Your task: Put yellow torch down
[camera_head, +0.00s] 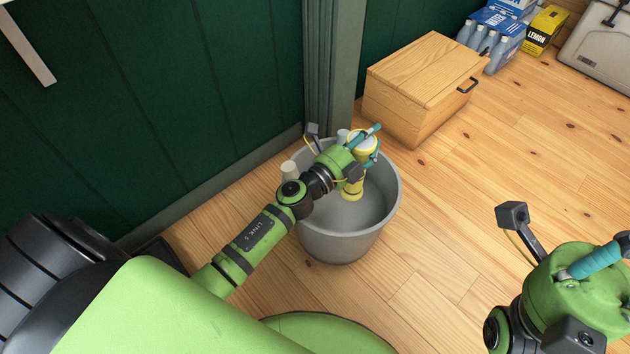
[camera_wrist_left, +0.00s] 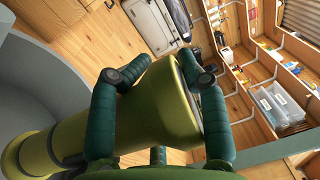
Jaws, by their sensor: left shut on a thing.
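My left gripper (camera_head: 369,146) is shut on the yellow torch (camera_head: 352,190) inside the mouth of a round grey bucket (camera_head: 335,245). The torch is roughly upright, its wide head up between the teal fingers and its narrow body pointing down into the bucket. I cannot tell whether its lower end touches the bottom. In the left wrist view the fingers (camera_wrist_left: 162,80) clasp the torch (camera_wrist_left: 160,110) around its flared head, and the bucket wall (camera_wrist_left: 40,75) curves at left. My right gripper (camera_head: 600,262) is at the lower right, cut by the frame edge.
A pale cylindrical item (camera_head: 289,170) shows at the bucket's left rim. A wooden box (camera_head: 420,80) with a black handle stands behind. Bottles (camera_head: 485,40), a yellow carton (camera_head: 545,28) and a pale cooler (camera_head: 600,45) are farther back. Wooden floor is clear at right.

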